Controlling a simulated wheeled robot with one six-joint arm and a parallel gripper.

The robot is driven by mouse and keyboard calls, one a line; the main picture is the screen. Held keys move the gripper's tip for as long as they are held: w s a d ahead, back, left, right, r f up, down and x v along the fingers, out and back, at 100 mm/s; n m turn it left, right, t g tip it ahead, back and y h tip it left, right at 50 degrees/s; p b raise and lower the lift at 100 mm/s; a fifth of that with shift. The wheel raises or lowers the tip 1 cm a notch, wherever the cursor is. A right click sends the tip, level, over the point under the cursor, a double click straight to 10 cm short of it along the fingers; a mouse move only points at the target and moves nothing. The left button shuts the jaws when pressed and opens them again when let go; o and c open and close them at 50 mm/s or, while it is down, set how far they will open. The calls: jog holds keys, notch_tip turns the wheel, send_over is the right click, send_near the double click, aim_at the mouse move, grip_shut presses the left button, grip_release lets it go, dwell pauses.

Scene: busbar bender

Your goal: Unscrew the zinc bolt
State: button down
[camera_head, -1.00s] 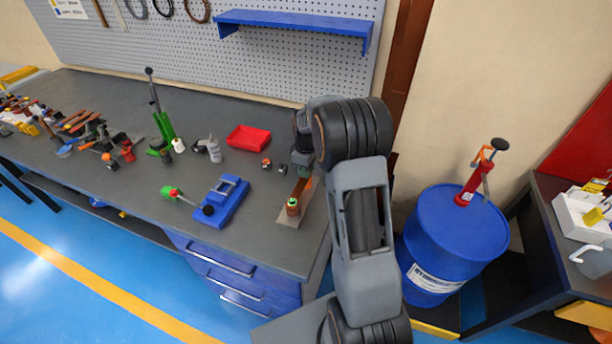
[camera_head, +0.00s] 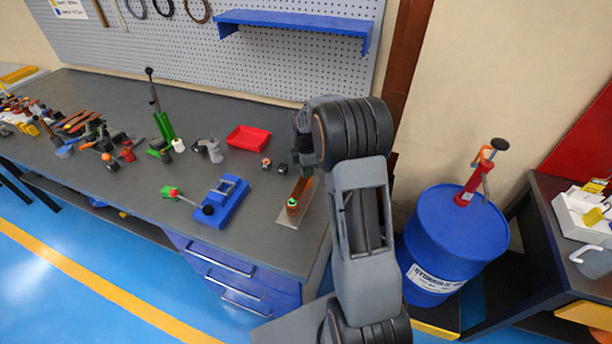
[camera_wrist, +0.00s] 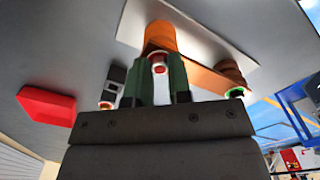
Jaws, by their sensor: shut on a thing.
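My gripper (camera_wrist: 161,82) has green fingers, seen in the wrist view, closed around a small part with a red ring and a pale centre, which I take to be the zinc bolt (camera_wrist: 158,62). It lies against an orange-brown copper bar (camera_wrist: 195,72) and a round copper-coloured post behind it. How far the bolt is threaded in is hidden. In the head view the bar (camera_head: 303,187) lies on a pale plate (camera_head: 287,219), and my arm hides most of the gripper. A second post with a green ring (camera_wrist: 240,90) stands at the bar's other end.
A red tray (camera_head: 249,138) and two small dark parts, one marked red (camera_head: 266,163), sit left of the plate. A blue device (camera_head: 229,202) and a green-and-red tool (camera_head: 173,194) lie nearer the front. A blue drum (camera_head: 455,238) stands right of the bench.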

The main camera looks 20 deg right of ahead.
jog(key=shift+n, duration=0.5)
jog(key=n, duration=0.5)
jog(key=shift+n, duration=0.3)
jog(key=n, duration=0.5)
jog(key=shift+n, duration=0.4)
jog(key=c, duration=1.3)
grip_release()
jog(key=shift+c, duration=0.2)
